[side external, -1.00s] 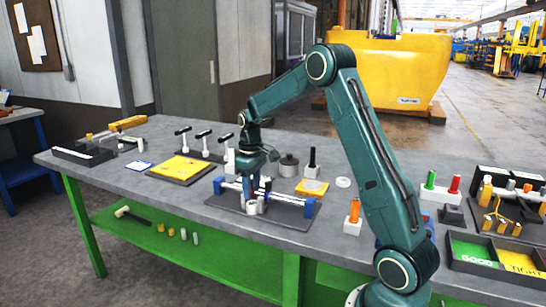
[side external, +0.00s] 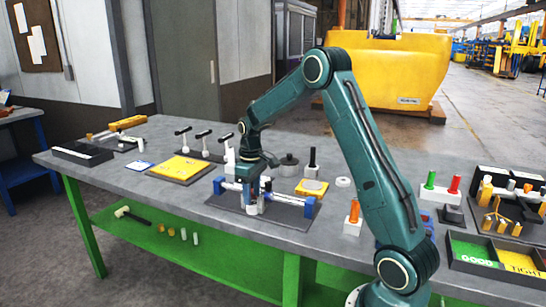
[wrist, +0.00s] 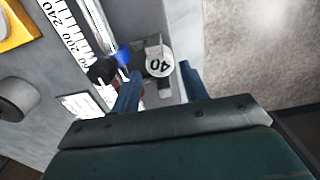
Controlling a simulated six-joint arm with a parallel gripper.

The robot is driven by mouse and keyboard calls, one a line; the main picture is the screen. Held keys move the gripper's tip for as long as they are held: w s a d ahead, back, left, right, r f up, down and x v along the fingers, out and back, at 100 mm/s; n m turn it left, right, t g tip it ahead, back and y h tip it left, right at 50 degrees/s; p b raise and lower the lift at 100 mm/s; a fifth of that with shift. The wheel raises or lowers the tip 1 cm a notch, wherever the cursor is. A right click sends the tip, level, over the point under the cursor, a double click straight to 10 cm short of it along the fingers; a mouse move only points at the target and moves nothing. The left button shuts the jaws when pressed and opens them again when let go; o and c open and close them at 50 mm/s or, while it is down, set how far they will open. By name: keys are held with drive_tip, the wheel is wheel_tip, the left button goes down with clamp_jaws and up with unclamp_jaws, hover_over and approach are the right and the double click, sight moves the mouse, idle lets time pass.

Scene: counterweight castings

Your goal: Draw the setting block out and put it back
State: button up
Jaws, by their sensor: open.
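A pale round-ended block marked 40 (wrist: 158,62), which looks like the setting block, sits at the scaled rail in the wrist view. My gripper (wrist: 162,88) is open, with one blue finger on each side of the block's near edge. Whether the fingers touch it cannot be told. In the side view my gripper (side external: 252,192) is low over the measuring fixture, which has a rail with blue end pieces (side external: 308,207) on a dark base plate (side external: 285,220). Small pale parts show below the fingers; the block is partly hidden there.
A yellow plate (side external: 182,168) lies left of the fixture, and black-handled T-shaped tools (side external: 203,134) stand behind. Sorting trays (side external: 474,251) are at far right.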

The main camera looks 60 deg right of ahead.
sight(253, 203)
drive_tip(key=shift+f, duration=0.65)
drive_tip(key=shift+f, duration=0.35)
drive_tip(key=shift+f, duration=0.7)
drive_tip(key=shift+f, duration=0.35)
